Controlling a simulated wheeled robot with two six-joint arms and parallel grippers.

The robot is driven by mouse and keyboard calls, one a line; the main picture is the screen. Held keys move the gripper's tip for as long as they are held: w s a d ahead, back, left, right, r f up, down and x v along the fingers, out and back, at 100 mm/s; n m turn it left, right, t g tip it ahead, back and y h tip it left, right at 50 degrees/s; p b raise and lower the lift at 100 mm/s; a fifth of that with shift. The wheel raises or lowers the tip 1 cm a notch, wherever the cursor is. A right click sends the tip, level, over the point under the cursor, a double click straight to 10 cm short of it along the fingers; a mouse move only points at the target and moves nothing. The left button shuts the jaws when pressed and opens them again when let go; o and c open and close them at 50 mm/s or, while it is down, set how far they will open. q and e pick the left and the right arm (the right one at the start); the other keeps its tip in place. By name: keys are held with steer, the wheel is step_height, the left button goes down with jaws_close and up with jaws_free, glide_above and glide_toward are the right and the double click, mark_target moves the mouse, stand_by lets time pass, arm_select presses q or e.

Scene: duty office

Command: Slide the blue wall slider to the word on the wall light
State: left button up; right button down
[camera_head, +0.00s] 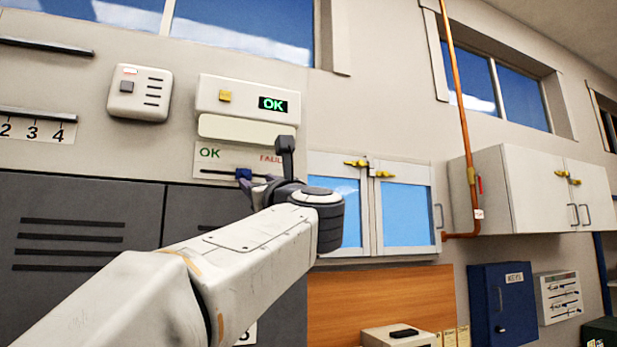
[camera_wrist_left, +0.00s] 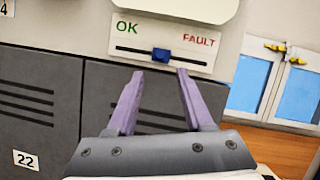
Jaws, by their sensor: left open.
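The wall light (camera_head: 272,104) shows the word OK in green on a black display. Below it is a white slider panel (camera_head: 205,165), marked OK in green at the left and FAULT in red at the right. The blue slider (camera_head: 243,174) sits on a dark slot; in the left wrist view the blue slider (camera_wrist_left: 161,56) is near the slot's middle. My left gripper (camera_wrist_left: 160,73) is open, its two purple fingers pointing at the panel either side of the slider, with nothing between them. I cannot tell whether they touch it. My right gripper is not in view.
Grey lockers (camera_head: 80,240) stand below the panel at the left. A white cabinet with blue panes (camera_head: 407,213) hangs close to the right of my left gripper. A small switch box (camera_head: 140,92) is on the wall at upper left. An orange pipe (camera_head: 457,80) runs down the wall.

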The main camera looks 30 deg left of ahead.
mark_target(246, 173)
arm_select(q)
steer(key=p+x, duration=0.4)
steer(key=x, duration=0.3)
steer(key=shift+w+a+r, duration=0.15)
steer(key=shift+r, duration=0.1)
steer(key=shift+w+a+p, duration=0.35)
steer(key=shift+a+p, duration=0.05)
steer(key=shift+a, duration=0.1)
jaws_close()
stand_by(0.6)
